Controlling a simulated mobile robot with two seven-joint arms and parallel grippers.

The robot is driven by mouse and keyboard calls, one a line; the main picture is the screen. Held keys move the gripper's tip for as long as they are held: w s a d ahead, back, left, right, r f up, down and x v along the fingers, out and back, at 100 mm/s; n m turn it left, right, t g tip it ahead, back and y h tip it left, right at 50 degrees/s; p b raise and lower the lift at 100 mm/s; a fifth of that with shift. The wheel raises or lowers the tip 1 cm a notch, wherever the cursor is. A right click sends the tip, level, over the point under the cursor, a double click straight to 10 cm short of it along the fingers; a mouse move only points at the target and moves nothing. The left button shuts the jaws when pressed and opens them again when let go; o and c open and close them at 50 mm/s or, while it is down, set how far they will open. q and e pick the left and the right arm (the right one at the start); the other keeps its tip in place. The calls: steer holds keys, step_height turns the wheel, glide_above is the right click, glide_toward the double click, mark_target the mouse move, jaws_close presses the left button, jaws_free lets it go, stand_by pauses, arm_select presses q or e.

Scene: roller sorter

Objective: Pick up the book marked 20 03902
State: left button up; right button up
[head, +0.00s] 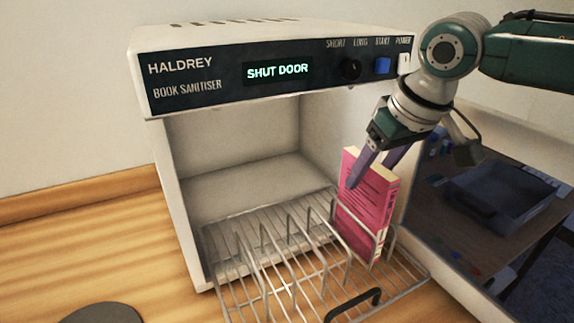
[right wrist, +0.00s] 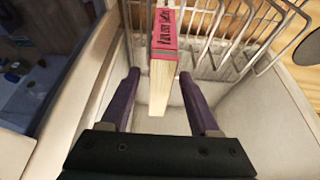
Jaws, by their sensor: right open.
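A pink book (head: 367,208) with pale page edges stands upright at the right end of the wire rack (head: 235,290). Its lettering is too small to read, so I cannot tell its number. My right gripper (head: 370,175) is open at the book's top, its purple fingers pointing down. In the right wrist view the open right gripper (right wrist: 159,76) has the book (right wrist: 162,62) between its two fingers, with a gap visible on each side. The book's lower part is partly behind rack wires. My left gripper is not in view.
The book sanitiser (head: 215,90) is open in front, its display reading SHUT DOOR. The rack extends out of it, with upright wire dividers and a black handle (head: 352,305). The rack's other slots look empty. A blue tray (head: 500,195) lies lower at right.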

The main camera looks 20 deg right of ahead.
jaws_close()
stand_by(0.5)
stand_by(0.9)
